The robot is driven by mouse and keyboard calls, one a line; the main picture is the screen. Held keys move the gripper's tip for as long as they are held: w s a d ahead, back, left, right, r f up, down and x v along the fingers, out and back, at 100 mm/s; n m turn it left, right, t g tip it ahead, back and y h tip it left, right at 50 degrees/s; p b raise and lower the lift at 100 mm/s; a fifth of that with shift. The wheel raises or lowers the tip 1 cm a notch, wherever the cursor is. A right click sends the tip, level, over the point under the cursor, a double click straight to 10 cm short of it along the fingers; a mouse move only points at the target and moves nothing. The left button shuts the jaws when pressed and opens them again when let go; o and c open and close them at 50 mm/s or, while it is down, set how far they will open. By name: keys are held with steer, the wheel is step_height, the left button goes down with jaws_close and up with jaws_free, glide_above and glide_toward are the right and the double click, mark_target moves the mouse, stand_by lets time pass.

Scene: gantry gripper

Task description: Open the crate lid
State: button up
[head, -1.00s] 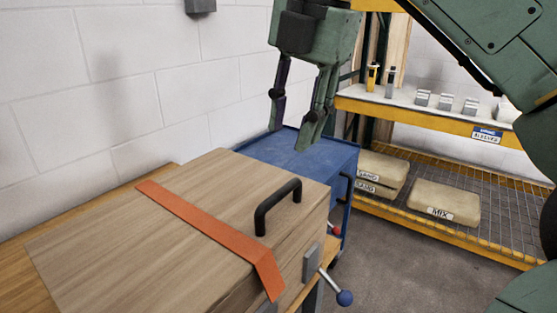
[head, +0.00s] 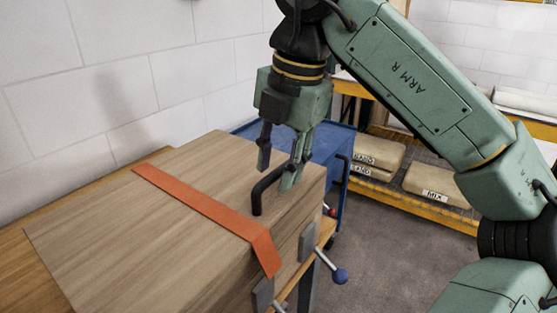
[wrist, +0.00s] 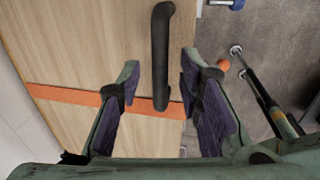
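The crate lid (head: 110,235) is a flat, light wooden top, lying closed on the crate. A black bar handle (head: 258,198) stands on it near the right end; it also shows in the wrist view (wrist: 161,45). An orange strap (head: 205,207) runs across the lid and folds over the front edge; it also shows in the wrist view (wrist: 65,96). My gripper (head: 277,175) is open and points down at the handle. In the wrist view its fingers (wrist: 160,75) appear on either side of the handle, with gaps. I cannot tell how far above the lid the fingertips are.
A blue cart (head: 335,140) stands behind the crate. A lever with a blue knob (head: 340,275) and a red knob (head: 332,212) stick out at the table's right side. A yellow shelf with sacks (head: 430,180) is at the back right. A white wall is on the left.

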jaws_close()
stand_by(0.3)
stand_by(0.5)
